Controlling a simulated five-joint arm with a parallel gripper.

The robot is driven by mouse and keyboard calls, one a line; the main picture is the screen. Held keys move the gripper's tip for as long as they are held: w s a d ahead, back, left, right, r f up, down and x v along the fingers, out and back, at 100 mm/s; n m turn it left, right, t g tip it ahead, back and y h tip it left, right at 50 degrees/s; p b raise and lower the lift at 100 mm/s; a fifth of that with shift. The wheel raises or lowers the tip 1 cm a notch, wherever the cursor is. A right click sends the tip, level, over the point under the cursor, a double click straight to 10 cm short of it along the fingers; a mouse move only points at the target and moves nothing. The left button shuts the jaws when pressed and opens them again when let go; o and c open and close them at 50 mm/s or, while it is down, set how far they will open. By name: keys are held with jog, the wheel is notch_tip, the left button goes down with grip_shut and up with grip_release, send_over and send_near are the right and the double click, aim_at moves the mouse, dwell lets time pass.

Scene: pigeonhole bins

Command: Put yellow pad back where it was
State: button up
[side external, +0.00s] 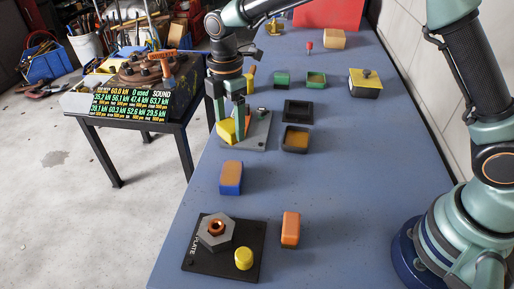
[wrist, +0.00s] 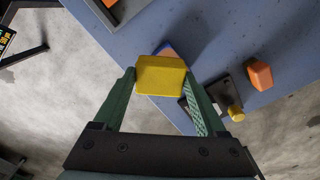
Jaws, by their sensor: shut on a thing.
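The yellow pad (wrist: 160,75) is a rounded block held between the two green fingers of my gripper (wrist: 161,82) in the wrist view. In the side external view, my gripper (side external: 234,122) points down at the left edge of the table, with the yellow pad (side external: 225,132) at its tips. The pad overlaps the left part of a grey plate (side external: 257,139) in that view. I cannot tell whether it touches the plate. The fingers hide part of the pad.
A blue and orange block (side external: 231,178) stands in front of the grey plate. A black plate (side external: 222,265) with a hex nut and yellow knob, and an orange block (side external: 290,229), are nearer. The table centre right is clear.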

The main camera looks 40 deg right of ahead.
grip_shut()
jog(key=s+d+f, duration=0.2)
jog(key=s+d, duration=0.7)
jog(key=s, duration=0.3)
jog(key=shift+s+f+m, duration=0.35)
jog(key=shift+m, duration=0.05)
